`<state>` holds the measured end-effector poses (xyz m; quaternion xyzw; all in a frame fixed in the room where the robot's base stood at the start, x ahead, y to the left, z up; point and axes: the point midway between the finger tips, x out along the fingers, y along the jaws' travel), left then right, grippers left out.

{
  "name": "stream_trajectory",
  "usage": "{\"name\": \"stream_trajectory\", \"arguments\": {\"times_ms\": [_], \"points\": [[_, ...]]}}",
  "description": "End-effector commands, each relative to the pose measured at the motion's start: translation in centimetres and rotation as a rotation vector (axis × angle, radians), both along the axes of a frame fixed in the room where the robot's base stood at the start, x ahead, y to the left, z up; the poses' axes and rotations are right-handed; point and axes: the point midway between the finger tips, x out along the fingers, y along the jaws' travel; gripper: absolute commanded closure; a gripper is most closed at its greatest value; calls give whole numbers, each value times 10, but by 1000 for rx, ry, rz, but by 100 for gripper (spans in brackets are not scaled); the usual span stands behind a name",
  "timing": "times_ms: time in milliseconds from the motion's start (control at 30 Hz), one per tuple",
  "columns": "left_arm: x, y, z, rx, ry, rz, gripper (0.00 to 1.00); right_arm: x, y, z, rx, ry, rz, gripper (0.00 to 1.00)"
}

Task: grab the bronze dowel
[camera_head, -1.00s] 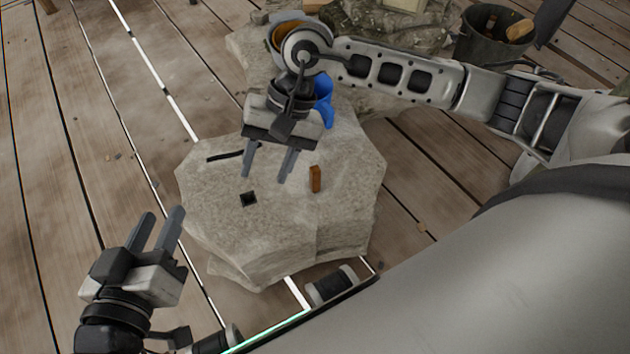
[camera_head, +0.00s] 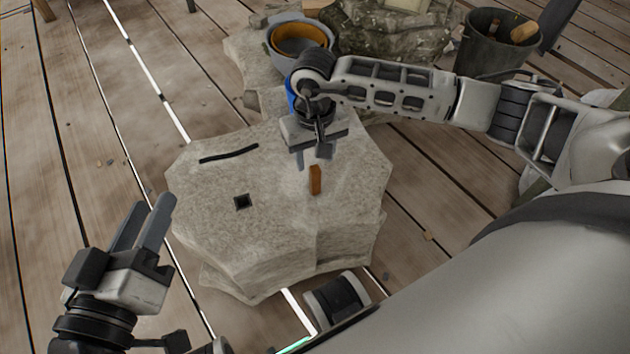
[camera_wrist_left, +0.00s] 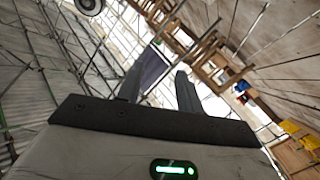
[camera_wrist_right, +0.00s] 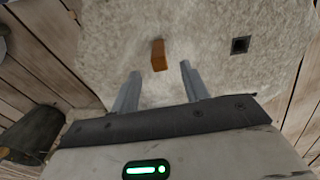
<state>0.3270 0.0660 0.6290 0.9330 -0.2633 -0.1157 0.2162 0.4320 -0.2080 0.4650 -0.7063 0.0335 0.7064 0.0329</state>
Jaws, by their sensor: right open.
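The bronze dowel (camera_head: 315,180) is a short orange-brown peg standing upright on the pale stone block (camera_head: 215,225). It also shows in the right wrist view (camera_wrist_right: 158,55), ahead of the fingertips and between their lines. My right gripper (camera_head: 314,162) is open and empty, just behind the dowel in the head view and apart from it. A square dark hole (camera_head: 242,202) is in the stone to the left of the dowel; it shows in the right wrist view too (camera_wrist_right: 240,45). My left gripper (camera_head: 146,218) is open and empty, left of the stone. Its fingers also show in the left wrist view (camera_wrist_left: 160,85).
A dark slot or strip (camera_head: 229,154) lies on the stone's top. Behind stand a grey bowl with an orange inside (camera_head: 300,38), a blue item (camera_head: 291,95) partly hidden by my right arm, and a dark bucket (camera_head: 490,45). Plank floor surrounds the stone.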

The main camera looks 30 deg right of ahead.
Motion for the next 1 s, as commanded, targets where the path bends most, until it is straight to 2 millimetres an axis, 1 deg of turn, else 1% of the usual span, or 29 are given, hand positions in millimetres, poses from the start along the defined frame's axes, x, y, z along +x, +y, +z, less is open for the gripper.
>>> {"name": "stream_trajectory", "arguments": {"times_ms": [133, 167, 200, 233, 300, 433, 633, 667, 700, 767, 800, 1000], "points": [[-1, -1, -6, -34, -1, -5, 64, 0, 0, -22, 1, 2, -2, 55], [0, -1, -3, -41, -18, -3, 64, -1, 0, -27, 1, 3, -2, 55], [5, 0, 7, -37, -77, 2, 64, 0, -1, -34, 1, 3, -2, 55], [7, 1, 13, -33, -110, 4, 64, 0, -1, -38, 1, 3, -2, 55], [12, 2, 20, -11, -171, 12, 64, 0, -1, -45, 1, 1, -1, 55], [15, 4, 27, 5, -227, 20, 64, 1, -1, -51, 2, -1, -2, 55], [15, 4, 28, 8, -229, 21, 64, 1, -1, -51, 1, -1, -1, 55], [15, 4, 28, 8, -229, 21, 64, 1, -1, -51, 1, -1, -1, 60], [15, 4, 28, 8, -229, 21, 64, 1, -1, -51, 1, -1, -1, 71], [15, 4, 28, 8, -228, 21, 64, 1, -1, -51, 1, -1, -1, 88], [15, 4, 28, 8, -228, 21, 64, 1, -1, -51, 1, -1, -1, 99], [15, 4, 28, 8, -228, 21, 64, 1, -1, -50, 2, -2, -1, 100]]}}
